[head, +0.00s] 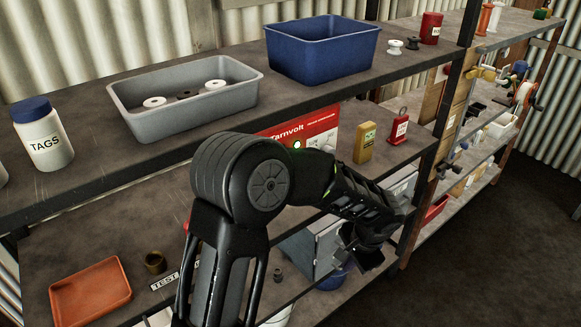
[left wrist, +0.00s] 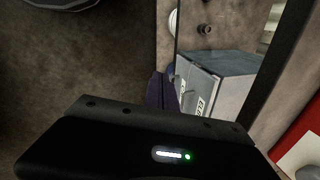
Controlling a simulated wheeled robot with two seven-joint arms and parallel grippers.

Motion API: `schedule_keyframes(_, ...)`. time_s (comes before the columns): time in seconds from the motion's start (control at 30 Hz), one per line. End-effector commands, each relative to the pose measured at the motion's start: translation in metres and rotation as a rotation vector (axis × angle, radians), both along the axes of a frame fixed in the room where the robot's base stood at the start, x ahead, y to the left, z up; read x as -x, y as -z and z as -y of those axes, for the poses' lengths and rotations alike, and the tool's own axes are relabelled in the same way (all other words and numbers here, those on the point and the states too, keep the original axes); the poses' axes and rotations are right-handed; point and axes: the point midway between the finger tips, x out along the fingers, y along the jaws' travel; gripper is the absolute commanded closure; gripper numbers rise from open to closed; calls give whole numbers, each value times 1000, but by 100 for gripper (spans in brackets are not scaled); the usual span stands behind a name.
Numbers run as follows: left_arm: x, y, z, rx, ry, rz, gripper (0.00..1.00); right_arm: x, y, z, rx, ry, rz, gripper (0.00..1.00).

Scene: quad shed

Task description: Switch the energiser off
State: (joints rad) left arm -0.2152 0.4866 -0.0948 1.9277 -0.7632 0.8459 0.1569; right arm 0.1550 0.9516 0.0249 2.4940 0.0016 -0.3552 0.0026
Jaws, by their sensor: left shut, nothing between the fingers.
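The energiser (head: 318,124), a red box marked Tarnvolt with a pale lower part, stands on the middle shelf. In the left wrist view a red and pale thing, probably the energiser (left wrist: 303,132), shows at the right edge.
A yellow tester (head: 365,142) and a red tag-like block (head: 398,127) stand right of the energiser. A grey box (head: 312,247) sits on the lower shelf near my gripper. A grey tray (head: 190,122) and blue bin (head: 322,55) are above. The floor at right is clear.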

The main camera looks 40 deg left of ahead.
Motion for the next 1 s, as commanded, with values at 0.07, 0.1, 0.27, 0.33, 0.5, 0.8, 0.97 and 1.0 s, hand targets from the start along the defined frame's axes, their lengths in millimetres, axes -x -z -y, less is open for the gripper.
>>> schedule_keyframes(0.07,-26,-81,-35,-153,-19,76,100,1,-10,0,1,1,-1,64)
schedule_keyframes(0.1,-33,-116,-51,-223,-42,105,100,1,-12,0,1,0,-2,64)
schedule_keyframes(0.27,-36,-220,-97,-416,-144,192,100,1,-17,0,1,1,-4,64)
schedule_keyframes(0.33,-34,-244,-108,-459,-179,212,100,1,-18,1,2,1,-4,64)
schedule_keyframes(0.5,-30,-263,-116,-495,-208,227,100,1,-18,0,2,0,-5,64)
schedule_keyframes(0.8,-31,-260,-117,-494,-206,223,100,1,-18,0,2,0,-5,64)
schedule_keyframes(0.97,-32,-253,-123,-494,-207,221,100,1,-16,0,1,1,-4,64)
schedule_keyframes(1.0,-33,-250,-126,-494,-207,221,100,1,-15,0,1,1,-4,64)
